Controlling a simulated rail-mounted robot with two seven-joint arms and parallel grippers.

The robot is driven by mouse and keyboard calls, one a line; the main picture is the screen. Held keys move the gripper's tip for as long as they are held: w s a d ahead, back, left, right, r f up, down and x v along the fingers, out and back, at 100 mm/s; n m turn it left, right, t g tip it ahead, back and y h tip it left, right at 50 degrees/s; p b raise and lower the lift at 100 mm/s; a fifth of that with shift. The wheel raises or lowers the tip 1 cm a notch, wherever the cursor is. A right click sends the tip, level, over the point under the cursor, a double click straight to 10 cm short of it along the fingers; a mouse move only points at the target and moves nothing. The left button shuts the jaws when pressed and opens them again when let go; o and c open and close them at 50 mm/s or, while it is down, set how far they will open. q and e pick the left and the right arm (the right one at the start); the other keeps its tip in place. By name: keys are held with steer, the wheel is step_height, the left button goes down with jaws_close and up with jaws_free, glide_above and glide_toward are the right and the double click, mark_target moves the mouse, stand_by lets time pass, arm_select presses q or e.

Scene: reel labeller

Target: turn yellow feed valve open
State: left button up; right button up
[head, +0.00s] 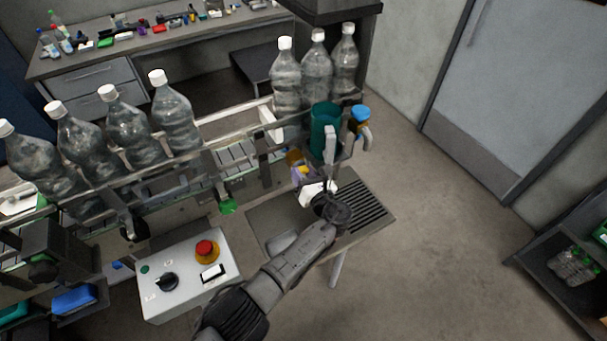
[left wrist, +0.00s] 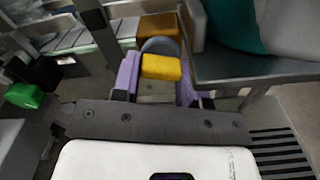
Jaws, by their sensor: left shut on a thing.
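The yellow feed valve shows in the left wrist view as a yellow handle (left wrist: 161,67) in front of a brownish-orange block (left wrist: 158,27). My left gripper (left wrist: 157,82) has purple fingers, one on each side of the yellow handle, and is shut on it. In the head view, my left gripper (head: 300,172) reaches in under the conveyor, beside the teal cylinder (head: 323,130). There the valve is small and mostly hidden by the gripper, so its turn angle cannot be read. My right gripper is not in view.
Several clear bottles (head: 175,115) stand along the conveyor. A control box (head: 188,275) with a red button (head: 207,250) stands below it. A slotted metal tray (head: 372,212) lies beneath the gripper. A blue-topped part (head: 360,113) is right of the cylinder. Open floor lies to the right.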

arm_select(q)
steer(key=o, duration=0.9)
steer(key=shift+o, duration=0.2)
steer(key=p+v, duration=0.1)
steer(key=v, duration=1.2)
steer(key=shift+s+d, duration=0.2)
steer(key=shift+s, duration=0.15)
